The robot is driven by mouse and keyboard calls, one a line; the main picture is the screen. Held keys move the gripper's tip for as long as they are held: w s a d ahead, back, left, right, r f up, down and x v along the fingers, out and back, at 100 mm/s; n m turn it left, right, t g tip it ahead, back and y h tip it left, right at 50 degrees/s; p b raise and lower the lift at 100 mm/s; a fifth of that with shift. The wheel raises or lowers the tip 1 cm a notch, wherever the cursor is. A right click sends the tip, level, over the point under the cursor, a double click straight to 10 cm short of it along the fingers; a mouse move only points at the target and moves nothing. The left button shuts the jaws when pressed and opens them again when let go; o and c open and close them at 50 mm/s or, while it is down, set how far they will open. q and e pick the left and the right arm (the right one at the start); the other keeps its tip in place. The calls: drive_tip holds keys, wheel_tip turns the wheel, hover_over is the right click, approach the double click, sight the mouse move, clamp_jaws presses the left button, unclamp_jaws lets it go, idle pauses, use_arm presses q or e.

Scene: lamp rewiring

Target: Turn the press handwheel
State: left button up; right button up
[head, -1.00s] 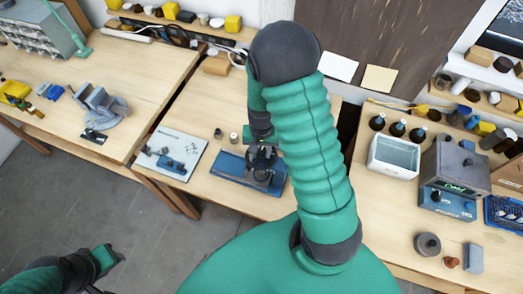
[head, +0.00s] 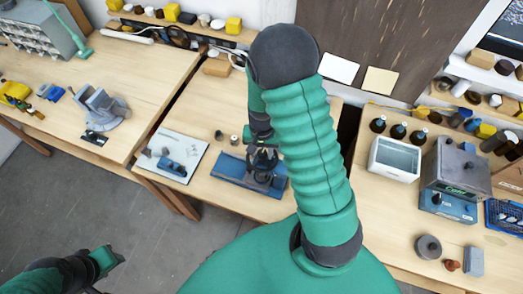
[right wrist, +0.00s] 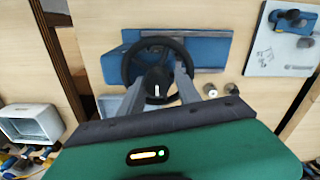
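The press stands on a blue base (head: 232,172) on the middle bench. Its black round handwheel (right wrist: 133,54), with a dark hub and a white mark, faces my right wrist camera. My right gripper (right wrist: 160,84) is over the wheel, its two grey fingers apart on either side of the hub. I cannot tell whether they touch the hub or rim. In the head view my right gripper (head: 263,160) is at the press and partly hides the wheel. My left gripper (head: 112,258) is low at the left, away from the benches; its fingers are unclear.
A grey vise (head: 102,104) is on the left bench. A white open box (head: 394,158) and grey device (head: 455,170) stand on the right bench.

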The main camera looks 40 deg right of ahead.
sight(262, 152)
wheel_tip(262, 152, up, 17)
drive_tip(key=b, duration=0.2)
drive_tip(key=shift+f, duration=0.1)
drive_tip(key=f+m, duration=0.2)
drive_tip(key=f, duration=0.3)
drive_tip(key=f+m, duration=0.1)
drive_tip(key=f, duration=0.5)
drive_tip(key=f+m, duration=0.2)
drive_tip(key=f, duration=0.4)
drive_tip(key=shift+s+m+b, duration=0.2)
drive_tip(key=shift+m+b, duration=0.1)
drive_tip(key=shift+b, duration=0.1)
